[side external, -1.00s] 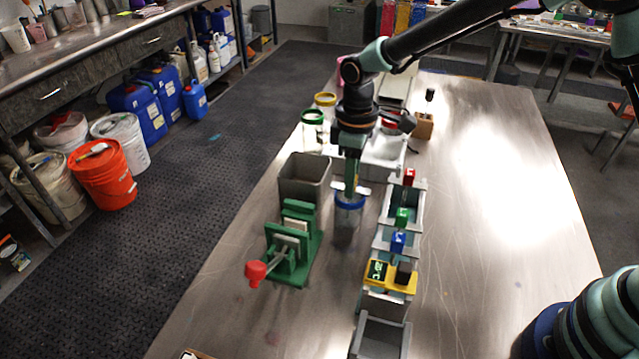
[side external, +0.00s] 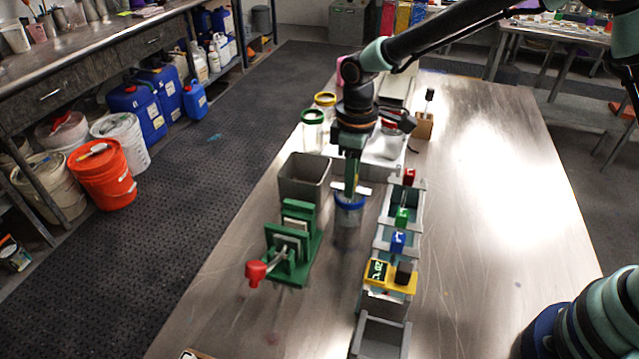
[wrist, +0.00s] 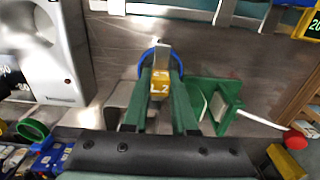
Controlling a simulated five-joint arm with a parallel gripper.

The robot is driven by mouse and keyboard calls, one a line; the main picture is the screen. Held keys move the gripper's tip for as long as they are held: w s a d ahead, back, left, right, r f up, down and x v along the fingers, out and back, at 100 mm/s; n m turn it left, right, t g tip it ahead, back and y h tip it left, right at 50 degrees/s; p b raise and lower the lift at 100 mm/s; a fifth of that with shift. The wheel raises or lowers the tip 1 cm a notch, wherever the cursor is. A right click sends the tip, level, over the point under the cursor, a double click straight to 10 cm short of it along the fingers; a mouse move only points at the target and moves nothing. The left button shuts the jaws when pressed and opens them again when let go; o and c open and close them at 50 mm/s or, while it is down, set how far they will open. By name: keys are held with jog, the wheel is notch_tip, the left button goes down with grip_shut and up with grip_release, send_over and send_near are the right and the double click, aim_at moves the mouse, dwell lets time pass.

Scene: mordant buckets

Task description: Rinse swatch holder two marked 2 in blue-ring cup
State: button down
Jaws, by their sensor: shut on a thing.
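Swatch holder two is a yellow block marked 2 (wrist: 159,86), gripped between the two green fingers of my gripper (wrist: 158,97) in the wrist view. The gripper (side external: 351,172) points down over the blue-ring cup (side external: 349,203) in the side view. The holder's pale crossbar (side external: 362,189) shows just above the cup's blue rim. The blue ring (wrist: 143,62) also shows behind the holder in the wrist view. How deep the holder's lower part sits in the cup is hidden.
A grey open bin (side external: 304,178) and a green press (side external: 300,258) with a red handle (side external: 255,274) stand left of the cup.

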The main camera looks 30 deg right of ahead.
dwell(0.9)
jog(key=shift+f, duration=0.35)
jog(key=shift+r, duration=0.2)
jog(key=shift+r, duration=0.2)
jog(key=shift+f, duration=0.45)
jog(key=shift+r, duration=0.1)
jog(key=shift+r, duration=3.45)
dwell(0.4)
jog(key=shift+r, duration=1.5)
